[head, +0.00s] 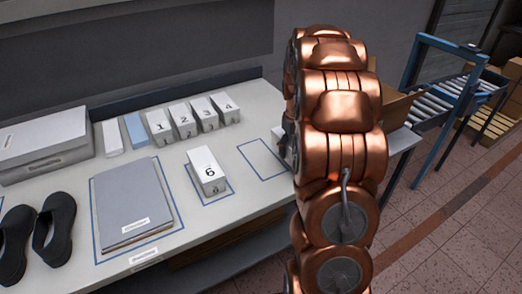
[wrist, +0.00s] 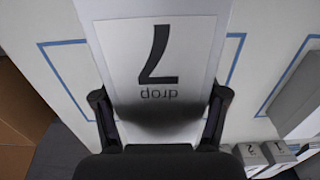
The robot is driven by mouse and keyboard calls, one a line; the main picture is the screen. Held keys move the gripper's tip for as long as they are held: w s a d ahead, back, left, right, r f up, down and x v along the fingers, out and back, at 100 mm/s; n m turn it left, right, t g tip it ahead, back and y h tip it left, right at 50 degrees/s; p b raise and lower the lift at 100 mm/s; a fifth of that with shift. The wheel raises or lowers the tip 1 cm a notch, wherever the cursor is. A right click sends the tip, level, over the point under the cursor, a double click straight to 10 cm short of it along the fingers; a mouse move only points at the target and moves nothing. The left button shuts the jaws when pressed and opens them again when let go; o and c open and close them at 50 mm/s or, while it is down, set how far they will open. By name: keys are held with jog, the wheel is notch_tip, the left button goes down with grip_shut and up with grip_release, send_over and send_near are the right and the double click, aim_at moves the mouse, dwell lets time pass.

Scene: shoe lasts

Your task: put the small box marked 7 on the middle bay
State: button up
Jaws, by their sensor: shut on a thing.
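The small box marked 7 (wrist: 190,75) fills the middle of the wrist view, its number and the word "drop" upside down there. My gripper (wrist: 160,98) is shut on it, with one dark finger on each side. Blue outline lines (wrist: 65,75) show on the table to both sides of the box; whether it touches the table is hidden. In the head view my copper arm hides most of the gripper and box. An empty blue-outlined bay (head: 262,158) lies just left of the arm. The bay to its left (head: 228,192) holds a box marked 6 (head: 207,170).
Boxes marked 1 to 4 (head: 193,116) stand in a row at the back of the table (head: 170,240). A grey folder (head: 132,200), black shoes (head: 50,230) and a large grey box (head: 42,145) are at left. A roller conveyor (head: 440,95) stands at right.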

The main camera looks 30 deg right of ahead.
jog(key=p, duration=0.3)
send_over(261, 158)
jog(key=shift+f, duration=0.5)
jog(key=shift+f+p, duration=1)
jog(key=shift+f, duration=0.6)
jog(key=shift+d+f, duration=0.1)
jog(key=shift+f, duration=0.1)
jog(key=shift+f, duration=0.2)
jog(key=o, duration=1.3)
jog(key=shift+r, duration=0.1)
jog(key=shift+c, duration=0.2)
notch_tip(261, 158, up, 12)
jog(key=b, duration=0.4)
jog(key=shift+r, duration=0.2)
